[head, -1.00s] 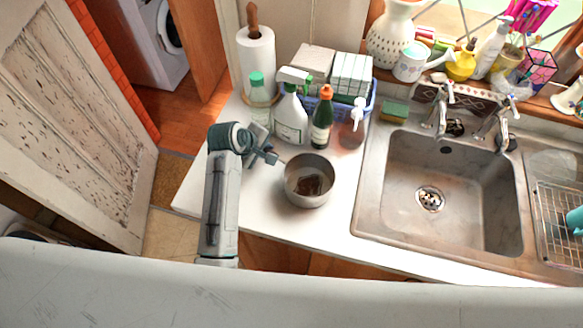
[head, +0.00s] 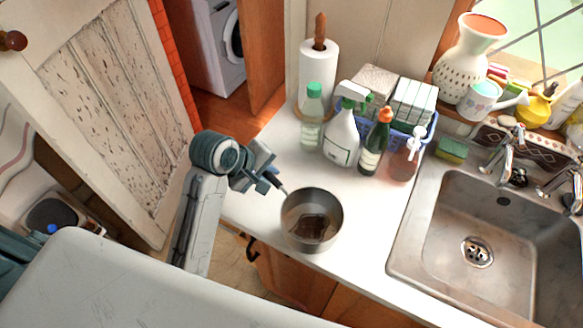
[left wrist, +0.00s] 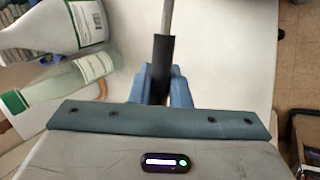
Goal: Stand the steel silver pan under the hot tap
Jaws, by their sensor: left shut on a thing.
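The steel silver pan (head: 288,228) is at the counter's front edge, left of the sink, with a dark brown patch inside its bottom. I cannot tell whether it rests on the counter or is just above it. My left gripper (head: 272,179) is at the pan's upper left, shut on its handle. In the left wrist view the dark handle grip (left wrist: 163,62) sits between the blue fingers, with the steel stem running up out of view. Two taps stand behind the sink: one tap (head: 507,152) at its back and another tap (head: 572,184) further right. No hot mark is readable.
The sink (head: 425,245) is empty, right of the pan, with bare white counter (head: 365,212) between. Behind the pan stand a spray bottle (head: 341,140), a dark green bottle (head: 375,145), a soap bottle (head: 404,163) and a clear bottle (head: 312,118). A sponge (head: 453,150) lies by the sink.

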